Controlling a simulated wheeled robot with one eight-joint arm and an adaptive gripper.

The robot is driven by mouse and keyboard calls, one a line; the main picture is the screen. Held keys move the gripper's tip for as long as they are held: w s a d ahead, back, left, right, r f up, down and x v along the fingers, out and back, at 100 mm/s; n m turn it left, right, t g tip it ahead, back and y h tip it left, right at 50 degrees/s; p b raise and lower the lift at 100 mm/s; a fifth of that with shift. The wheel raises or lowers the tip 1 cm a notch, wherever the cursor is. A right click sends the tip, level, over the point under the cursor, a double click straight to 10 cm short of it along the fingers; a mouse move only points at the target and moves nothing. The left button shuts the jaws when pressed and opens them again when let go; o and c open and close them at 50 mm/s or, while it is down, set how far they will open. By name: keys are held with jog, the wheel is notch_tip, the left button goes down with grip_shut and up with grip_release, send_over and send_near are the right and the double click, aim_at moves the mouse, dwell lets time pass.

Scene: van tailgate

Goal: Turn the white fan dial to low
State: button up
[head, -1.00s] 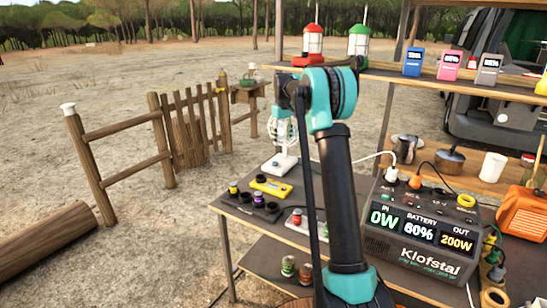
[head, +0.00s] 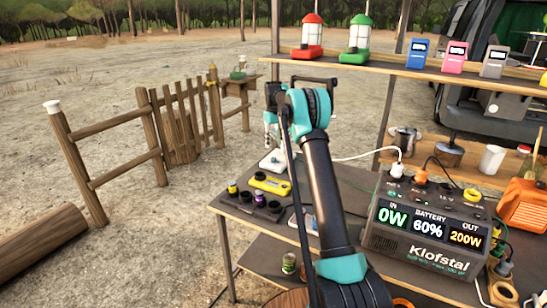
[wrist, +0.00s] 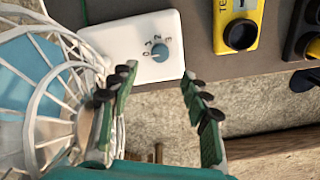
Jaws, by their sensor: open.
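The white fan shows its round wire cage (wrist: 45,85) at the left of the wrist view. Its white base (wrist: 125,40) carries a blue-grey dial (wrist: 161,52) with small numbers around it; I cannot tell which number it points to. In the head view the fan's base (head: 272,162) shows at the table's far left end, with the rest mostly behind my arm. My gripper (wrist: 158,100) is open and empty. Its fingertips lie just below the dial in the wrist view, apart from it, with the left finger in front of the cage.
A yellow tester (wrist: 240,25) lies right of the fan base, and a dark holder with jars (head: 255,205) stands nearer on the table. The Klofstal power station (head: 425,235) is at right. Lanterns (head: 355,38) and small boxes line the shelf above (head: 400,68).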

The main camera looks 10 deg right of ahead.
aim_at(274, 158)
notch_tip(274, 158, down, 8)
jog(key=shift+f, duration=0.25)
jog(key=shift+c, duration=0.4)
grip_shut()
jog(key=shift+m, duration=0.4)
jog(key=m, duration=0.4)
jog(key=shift+m, duration=0.3)
jog(key=m, duration=0.4)
dwell(0.4)
